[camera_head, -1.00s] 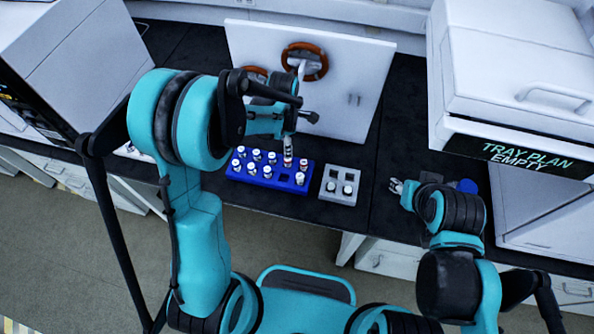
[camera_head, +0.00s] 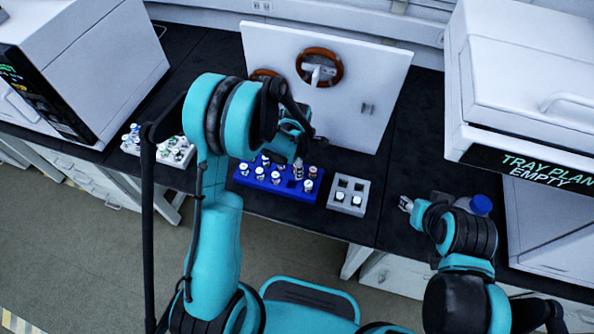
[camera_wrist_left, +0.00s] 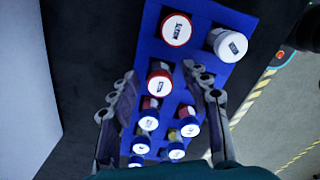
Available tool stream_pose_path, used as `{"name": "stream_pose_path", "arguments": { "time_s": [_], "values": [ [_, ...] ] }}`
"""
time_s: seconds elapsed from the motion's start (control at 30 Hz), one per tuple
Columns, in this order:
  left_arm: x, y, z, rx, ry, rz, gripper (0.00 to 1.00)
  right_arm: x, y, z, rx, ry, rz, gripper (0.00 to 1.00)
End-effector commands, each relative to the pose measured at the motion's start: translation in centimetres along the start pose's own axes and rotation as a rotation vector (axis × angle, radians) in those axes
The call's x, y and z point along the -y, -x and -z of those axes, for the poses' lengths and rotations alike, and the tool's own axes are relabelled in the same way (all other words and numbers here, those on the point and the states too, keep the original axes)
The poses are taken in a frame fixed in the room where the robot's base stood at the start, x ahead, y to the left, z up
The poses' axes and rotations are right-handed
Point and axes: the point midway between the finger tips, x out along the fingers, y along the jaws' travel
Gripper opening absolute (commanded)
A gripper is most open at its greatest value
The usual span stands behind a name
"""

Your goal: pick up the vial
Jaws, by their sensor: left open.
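A blue rack (camera_head: 243,180) holds several small white-capped vials. My left gripper (camera_head: 298,172) reaches down over the rack's right half in the head view. In the left wrist view, its open fingers (camera_wrist_left: 160,95) straddle the rack (camera_wrist_left: 208,20), one on each side. A red-rimmed, white-capped vial (camera_wrist_left: 160,78) stands between them, with smaller-looking caps beyond. Another red-rimmed vial (camera_wrist_left: 176,28) and a plain white-capped vial (camera_wrist_left: 228,44) stand at the rack's near end. I see no vial held. My right gripper (camera_head: 405,203) is over the bench, too small to judge.
A grey block (camera_head: 348,183) with two vials stands right of the rack. A white rack (camera_head: 160,150) with vials is at left. A white upright panel (camera_head: 385,80) stands behind. A machine labelled "TRAY PLAN EMPTY" (camera_head: 535,65) is at right, and a blue round lid (camera_head: 481,204) is near my right arm.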

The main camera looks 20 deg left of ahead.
Motion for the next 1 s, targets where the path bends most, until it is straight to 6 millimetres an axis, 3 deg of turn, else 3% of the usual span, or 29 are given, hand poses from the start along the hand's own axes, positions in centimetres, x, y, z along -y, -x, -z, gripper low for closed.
{"name": "stream_pose_path", "arguments": {
  "time_s": [0.03, 0.17, 0.63, 0.9, 1.0],
  "values": [
    [0.0, 0.0, 0.0, 0.0, 0.0, 0.0, 0.4, 0.0, 0.0, 0.0, 0.0, 0.0, 0.0, 0.4],
    [0.0, 0.1, 0.0, 0.0, 0.0, 0.0, 0.08, 0.0, 0.0, 0.0, 0.0, 0.0, 0.0, 0.4],
    [0.0, 0.6, 0.0, 0.0, 0.0, 0.0, 0.08, 0.0, 0.2, 0.2, 0.0, 0.0, 0.0, 0.4],
    [0.0, 4.6, 0.0, 0.0, 0.0, 0.0, 0.08, 0.0, 1.4, 1.0, 0.0, 0.0, 0.0, 0.4],
    [1.7, 5.5, -1.1, 0.0, -0.005, 0.0, 0.08, 0.0, 1.7, 1.2, 0.0, 0.0, 0.0, 0.4]
  ]
}}
